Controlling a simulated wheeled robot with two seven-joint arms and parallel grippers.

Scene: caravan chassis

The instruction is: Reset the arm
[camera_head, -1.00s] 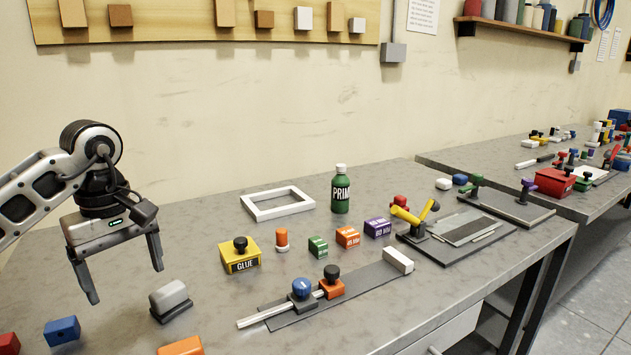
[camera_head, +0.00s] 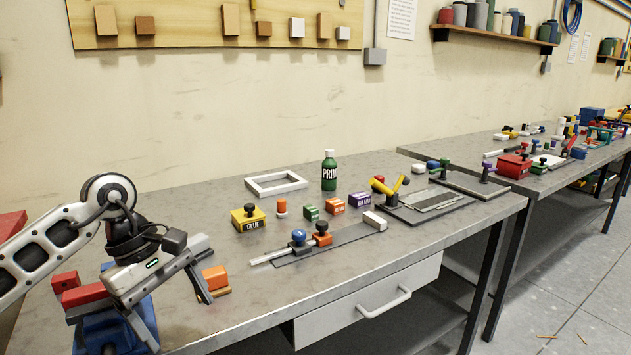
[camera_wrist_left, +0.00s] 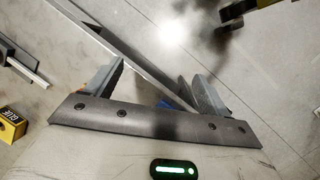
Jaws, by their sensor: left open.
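My left gripper (camera_head: 178,318) hangs at the lower left of the head view, tilted, with its two fingers spread apart. In the left wrist view its fingers (camera_wrist_left: 155,85) are also apart, with nothing held between them. The grey workbench (camera_head: 340,265) lies to its right, and the gripper appears near the bench's front left part. A blue vise-like object (camera_head: 115,338) shows partly behind the gripper. My right gripper is in neither view.
An orange block (camera_head: 215,279) and a red block (camera_head: 80,295) show close around the gripper. A yellow glue box (camera_head: 248,218), a green primer bottle (camera_head: 329,171) and a white frame (camera_head: 276,183) stand farther back. A drawer (camera_head: 367,300) is under the bench top.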

